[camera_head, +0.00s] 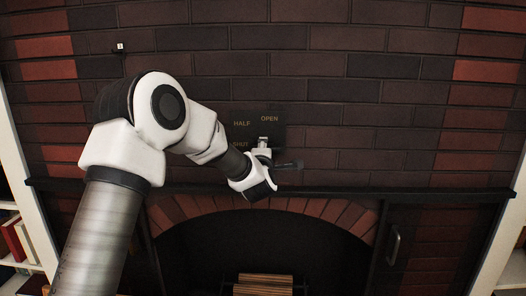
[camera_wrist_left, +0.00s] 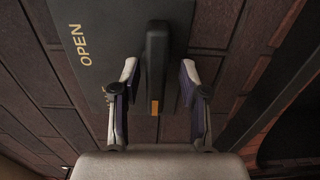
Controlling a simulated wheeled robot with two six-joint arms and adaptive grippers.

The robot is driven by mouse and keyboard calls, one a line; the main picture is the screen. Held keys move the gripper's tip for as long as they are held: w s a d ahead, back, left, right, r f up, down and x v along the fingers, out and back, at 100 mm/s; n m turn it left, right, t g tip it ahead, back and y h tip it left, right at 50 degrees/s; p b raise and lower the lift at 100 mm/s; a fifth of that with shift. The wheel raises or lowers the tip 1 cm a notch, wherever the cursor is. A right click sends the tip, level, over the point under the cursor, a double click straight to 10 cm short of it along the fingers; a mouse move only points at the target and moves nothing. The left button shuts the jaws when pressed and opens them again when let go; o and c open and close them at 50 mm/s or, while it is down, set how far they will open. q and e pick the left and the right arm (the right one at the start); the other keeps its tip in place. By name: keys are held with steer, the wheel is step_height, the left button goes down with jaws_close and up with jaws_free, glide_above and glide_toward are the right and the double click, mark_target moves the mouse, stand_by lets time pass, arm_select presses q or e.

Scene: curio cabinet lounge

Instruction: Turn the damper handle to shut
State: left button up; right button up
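The dark damper handle (camera_wrist_left: 157,60) has an orange mark near its lower end in the left wrist view. It stands in front of a dark plate (camera_wrist_left: 105,45) bearing the word OPEN. In the head view the plate (camera_head: 228,119) on the brick wall also reads HALF and SHUT. My left gripper (camera_head: 266,158) is at the plate, and a dark bar sticks out on its right. In the wrist view the left gripper (camera_wrist_left: 159,82) is open, one finger each side of the handle, with visible gaps. I cannot tell which label the handle points to. My right gripper is not in view.
A dark mantel ledge (camera_head: 440,193) runs below the plate. Under it is an arched fireplace opening with logs (camera_head: 263,283) and a door handle (camera_head: 393,245) at its right. Bookshelves (camera_head: 20,240) stand at the sides. The wall right of the plate is clear.

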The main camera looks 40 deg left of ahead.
arm_select(q)
steer(key=v, duration=1.2)
